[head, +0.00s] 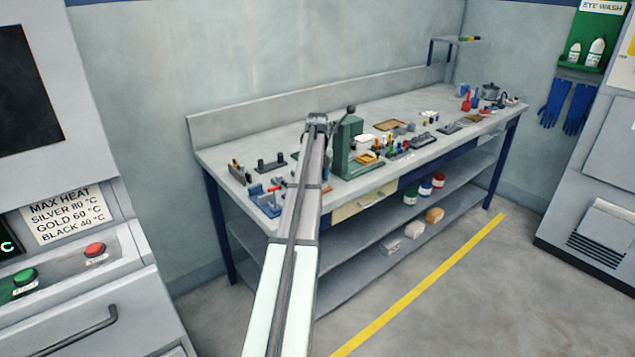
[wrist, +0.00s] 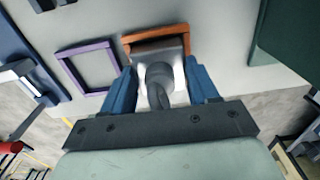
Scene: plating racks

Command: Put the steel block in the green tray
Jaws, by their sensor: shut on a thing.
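In the wrist view my gripper (wrist: 162,82) has its two blue fingers shut on a pale, shiny metal piece, which looks like the steel block (wrist: 173,52). A darker grey rounded part shows in front of it. Just beyond the held piece is an orange-brown square tray (wrist: 150,36), partly covered by it; I cannot tell whether they touch. A purple square tray (wrist: 64,54) lies to its left. I cannot make out a green tray in either view. In the head view my arm hides the gripper and the held piece.
A long grey workbench (head: 230,128) carries several tools. A tall green press (head: 346,145) stands right of my arm; a dark green body (wrist: 285,32) shows right of the gripper in the wrist view. A blue vise-like tool (head: 264,203) is near the bench's front left.

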